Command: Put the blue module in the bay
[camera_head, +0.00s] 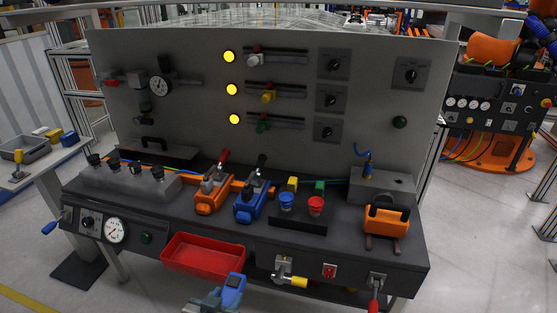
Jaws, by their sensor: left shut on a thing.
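A blue block (233,287), which looks like the blue module, is at the bottom middle, just in front of the red tray. My left gripper (216,298) is shut on it, with its lower part cut off by the picture edge. The module is in front of the bench and apart from the bench top. A larger blue unit with a dark lever (251,206) stands on the bench beside an orange one. I cannot tell which opening is the bay. My right gripper is not in view.
A red tray (203,254) hangs at the bench front. An orange unit with a red lever (212,195), blue and red cups (287,202), and an orange handled case (386,220) stand on the bench. Knobs and levers stick out along the front. A side table with a grey bin (22,149) is at left.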

